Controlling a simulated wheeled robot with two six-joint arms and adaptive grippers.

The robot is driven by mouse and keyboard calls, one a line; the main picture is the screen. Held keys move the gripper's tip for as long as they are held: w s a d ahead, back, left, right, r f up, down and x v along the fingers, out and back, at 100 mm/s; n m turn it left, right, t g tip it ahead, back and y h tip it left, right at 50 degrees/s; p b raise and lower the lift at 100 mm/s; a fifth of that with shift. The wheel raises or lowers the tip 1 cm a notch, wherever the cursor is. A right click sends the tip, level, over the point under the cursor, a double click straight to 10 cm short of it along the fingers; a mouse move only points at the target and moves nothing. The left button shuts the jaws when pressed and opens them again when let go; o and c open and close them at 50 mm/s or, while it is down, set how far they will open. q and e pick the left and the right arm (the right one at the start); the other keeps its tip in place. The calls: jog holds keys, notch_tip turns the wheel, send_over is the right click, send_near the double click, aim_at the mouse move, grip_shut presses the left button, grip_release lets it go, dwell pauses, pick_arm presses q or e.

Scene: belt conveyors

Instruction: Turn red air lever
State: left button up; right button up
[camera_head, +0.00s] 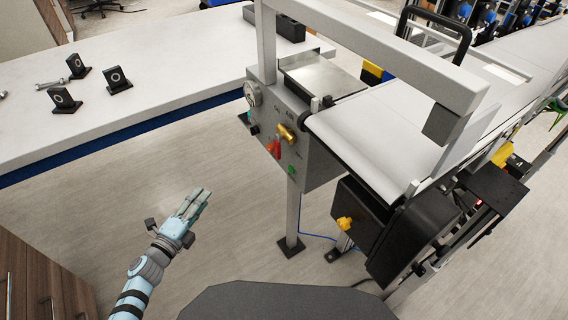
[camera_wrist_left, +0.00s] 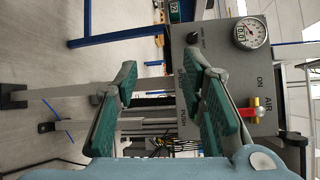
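The red air lever (camera_head: 275,148) sits by a brass valve on the front of a grey control panel (camera_head: 318,162) at the conveyor's end. In the left wrist view the lever (camera_wrist_left: 249,112) is at the right, near the sideways words AIR and ON, outside the finger gap. My left gripper (camera_head: 198,198) is below and left of the panel in the head view, apart from the lever. In the left wrist view its two green-padded fingers (camera_wrist_left: 160,80) stand apart with nothing between them. My right gripper is not in view.
A pressure gauge (camera_head: 253,94) and a green button (camera_head: 291,170) are on the panel. A white table (camera_head: 170,80) with small black blocks lies at upper left. The conveyor (camera_head: 390,135) extends right. Open floor lies between gripper and panel.

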pick_arm(q)
jog(key=w+d+r+m+h+b, duration=0.2)
jog(key=d+r+m+h, duration=0.35)
jog(key=r+m, duration=0.4)
jog(key=m+g+h+b, duration=0.2)
jog(key=m+g+h, duration=0.25)
jog(key=m, duration=0.95)
send_near(276, 151)
jog(key=shift+g+y, duration=0.3)
jog(key=shift+g, duration=0.15)
jog(key=x, duration=0.6)
jog(key=r+x, duration=0.1)
jog(key=x, duration=0.2)
jog(key=shift+w+d+b, duration=0.3)
jog(key=shift+b, duration=0.05)
jog(key=shift+w+d, duration=0.35)
jog(key=shift+d, duration=0.1)
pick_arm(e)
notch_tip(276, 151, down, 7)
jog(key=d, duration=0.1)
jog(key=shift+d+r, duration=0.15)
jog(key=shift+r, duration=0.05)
pick_arm(q)
jog(key=shift+c, duration=0.4)
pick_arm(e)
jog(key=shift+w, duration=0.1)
pick_arm(q)
grip_shut()
